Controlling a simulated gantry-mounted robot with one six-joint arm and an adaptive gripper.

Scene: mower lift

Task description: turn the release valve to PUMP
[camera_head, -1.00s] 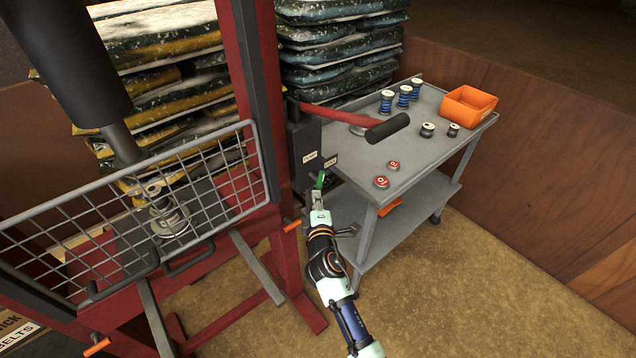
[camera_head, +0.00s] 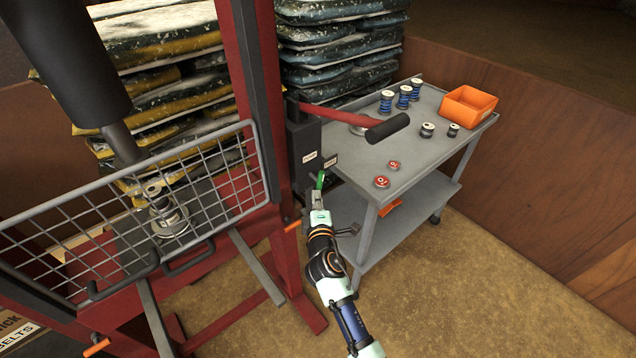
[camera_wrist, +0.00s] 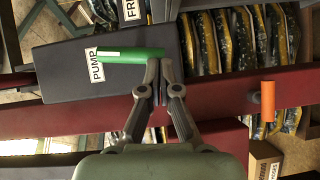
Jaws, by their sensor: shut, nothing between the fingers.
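The release valve's green lever (camera_head: 320,180) sits on the dark pump housing (camera_head: 301,140) beside the red frame. A PUMP label (camera_head: 309,158) and a second label (camera_head: 331,161) are on the housing. In the wrist view the lever (camera_wrist: 130,54) lies nearly level, its left end at the PUMP label (camera_wrist: 95,66). The partly cut-off FREE label (camera_wrist: 131,9) is above it. My gripper (camera_head: 317,192) is shut and empty, its fingertips (camera_wrist: 159,66) at the lever's right end. They look close to or touching it; I cannot tell which. The lever's pivot is not clearly visible.
A red pump handle with a black grip (camera_head: 388,128) reaches over the grey cart (camera_head: 419,163), right of the housing. The cart holds spools and an orange bin (camera_head: 468,105). A wire guard (camera_head: 230,200) is at left. Open floor (camera_head: 450,300) lies front right.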

